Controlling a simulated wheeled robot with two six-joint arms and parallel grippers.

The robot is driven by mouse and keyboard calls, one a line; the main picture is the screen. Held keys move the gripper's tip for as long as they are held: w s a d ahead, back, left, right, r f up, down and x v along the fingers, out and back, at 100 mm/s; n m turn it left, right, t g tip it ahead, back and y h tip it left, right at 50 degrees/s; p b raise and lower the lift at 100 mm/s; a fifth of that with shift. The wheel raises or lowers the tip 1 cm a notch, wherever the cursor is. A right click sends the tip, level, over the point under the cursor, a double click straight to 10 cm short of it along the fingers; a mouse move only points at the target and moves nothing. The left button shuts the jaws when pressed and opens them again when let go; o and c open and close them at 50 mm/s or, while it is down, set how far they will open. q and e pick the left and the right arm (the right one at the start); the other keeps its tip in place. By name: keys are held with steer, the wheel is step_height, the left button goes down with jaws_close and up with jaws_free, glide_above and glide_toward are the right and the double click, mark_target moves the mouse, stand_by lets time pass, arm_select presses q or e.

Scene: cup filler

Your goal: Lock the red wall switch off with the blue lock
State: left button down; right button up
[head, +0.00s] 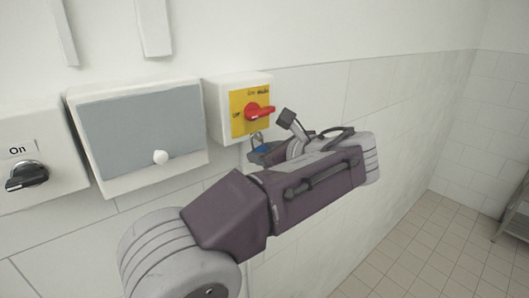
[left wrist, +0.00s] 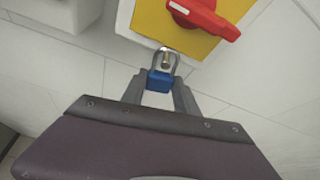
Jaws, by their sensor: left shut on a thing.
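The red switch (head: 259,112) is a rotary handle on a yellow plate (head: 236,101) on a white wall box (head: 214,106). It also shows at the top of the left wrist view (left wrist: 206,17). The blue lock (left wrist: 160,80) has a metal shackle that points up to just below the yellow plate; a brassy piece shows inside the shackle. In the head view the lock (head: 262,149) is small and partly hidden by my arm. My left gripper (left wrist: 160,95) is shut on the lock's body. I cannot tell whether the shackle touches the switch. My right gripper is not in view.
A grey-fronted white box (head: 140,130) with a white knob is left of the switch box. A black knob (head: 27,175) on a box marked "On" is at the far left. Tiled floor (head: 400,255) is open at the right, with a metal rack (head: 513,222) at the edge.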

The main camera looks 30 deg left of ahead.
arm_select(q)
steer(key=c, duration=0.9)
jaws_free()
steer(key=shift+o, duration=0.2)
steer(key=b+v, duration=0.1)
steer(key=v, duration=0.8)
